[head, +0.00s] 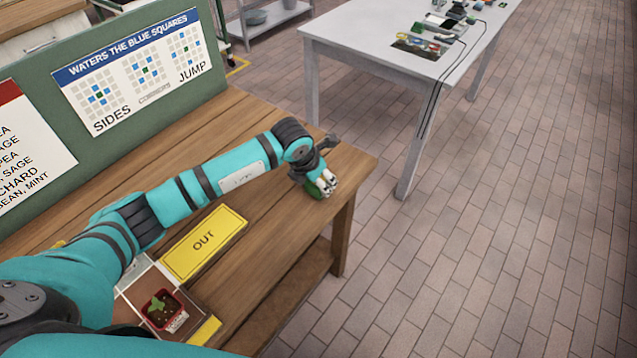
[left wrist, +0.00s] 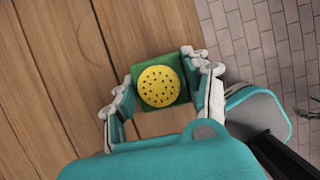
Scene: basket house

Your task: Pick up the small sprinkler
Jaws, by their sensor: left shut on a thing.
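The small sprinkler (left wrist: 159,87) has a round yellow head with several dark holes, set on a green square body. It sits between the fingers of my left gripper (left wrist: 160,82) in the left wrist view, with a finger against each side. In the head view my left gripper (head: 325,184) is low over the right end of the wooden bench, with only a bit of green showing at its fingers. It is shut on the sprinkler. I cannot tell whether the sprinkler touches the bench top. My right gripper is not in view.
The wooden bench (head: 265,130) has a green board with posters (head: 140,70) along its back. A yellow OUT sign (head: 203,243) and a red seedling pot (head: 162,311) are nearer me. A white table (head: 340,35) with several small items stands beyond. The brick floor at right is clear.

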